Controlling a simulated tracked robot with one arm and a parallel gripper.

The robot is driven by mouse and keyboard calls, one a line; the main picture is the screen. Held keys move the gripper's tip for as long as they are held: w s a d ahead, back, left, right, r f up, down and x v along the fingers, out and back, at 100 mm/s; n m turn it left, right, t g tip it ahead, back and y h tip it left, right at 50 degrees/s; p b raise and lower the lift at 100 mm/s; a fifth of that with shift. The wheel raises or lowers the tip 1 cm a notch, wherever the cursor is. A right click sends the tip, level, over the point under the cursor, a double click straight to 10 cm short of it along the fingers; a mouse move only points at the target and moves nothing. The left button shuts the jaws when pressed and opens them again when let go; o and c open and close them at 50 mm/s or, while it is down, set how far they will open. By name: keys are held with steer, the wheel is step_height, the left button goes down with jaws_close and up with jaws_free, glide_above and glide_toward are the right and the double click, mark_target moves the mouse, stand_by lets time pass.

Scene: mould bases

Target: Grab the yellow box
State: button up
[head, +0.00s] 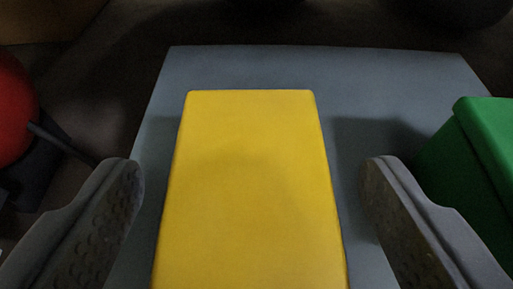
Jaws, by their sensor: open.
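The yellow box (248,180) lies on a grey-blue flat surface (320,66) in the middle of the head view. Its near end runs out of the bottom of the picture. My gripper (252,180) is open, with one finger to the left of the box and the other to its right. A gap shows between each finger and the box sides. The fingers' height relative to the box is hard to tell.
A green box (490,135) stands at the right, close to my right finger. A red round object (14,108) with a dark part below it is at the far left. The grey-blue surface behind the yellow box is clear. Dark floor lies beyond it.

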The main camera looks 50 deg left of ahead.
steer(key=shift+w+a+f, duration=0.1)
steer(key=shift+w+a, duration=0.15)
steer(key=c, duration=1.2)
